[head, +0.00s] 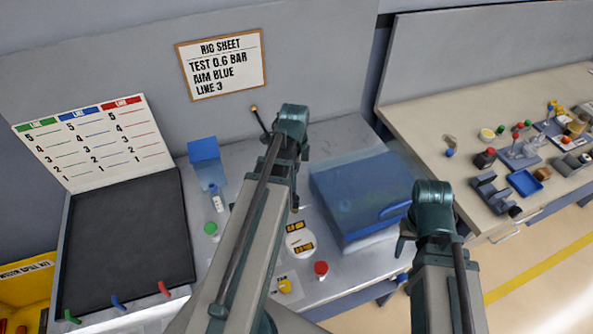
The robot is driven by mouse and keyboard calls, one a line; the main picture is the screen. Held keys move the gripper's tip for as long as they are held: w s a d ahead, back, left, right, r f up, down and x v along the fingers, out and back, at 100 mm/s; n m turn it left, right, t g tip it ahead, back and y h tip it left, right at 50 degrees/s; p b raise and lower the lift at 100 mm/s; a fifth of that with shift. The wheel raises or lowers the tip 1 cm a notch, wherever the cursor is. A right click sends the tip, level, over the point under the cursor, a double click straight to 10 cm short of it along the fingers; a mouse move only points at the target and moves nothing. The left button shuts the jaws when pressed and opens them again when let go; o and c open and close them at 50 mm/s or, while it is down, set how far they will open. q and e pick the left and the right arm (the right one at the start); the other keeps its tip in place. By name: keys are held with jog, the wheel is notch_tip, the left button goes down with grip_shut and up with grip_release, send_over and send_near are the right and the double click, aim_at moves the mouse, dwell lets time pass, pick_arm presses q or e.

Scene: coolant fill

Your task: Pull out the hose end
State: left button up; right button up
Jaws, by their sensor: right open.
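No hose end can be picked out for certain. A thin dark piece with a brass-coloured tip (254,109) sticks up behind the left arm's wrist; I cannot tell whether it is the hose. Green (71,317), blue (118,303) and red (164,289) tabs stand at the front edge of a black panel (125,240). My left gripper (296,205) hangs over the middle of the bench, mostly hidden by its own arm; its jaws cannot be made out. My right gripper (402,246) is open, to the right of the blue translucent box (360,195).
A rig sheet (221,64) hangs on the wall, and a chart board (95,143) stands at the left. A red-capped bottle (321,269) and a green-capped bottle (210,228) stand on the grey bench. A yellow bin (25,285) is at lower left. Several small parts crowd the right bench (430,115).

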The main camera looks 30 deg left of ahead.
aim_at(295, 198)
pick_arm(q)
notch_tip(295, 198, down, 14)
jog(key=b, duration=1.3)
jog(key=shift+r+b, duration=0.1)
jog(key=shift+b, duration=0.25)
grip_shut()
jog(key=c, duration=0.7)
grip_release()
jog(key=c, duration=0.4)
jog(key=shift+c, duration=0.2)
jog(key=shift+r+p, duration=0.4)
jog(key=shift+r+p, duration=2.45)
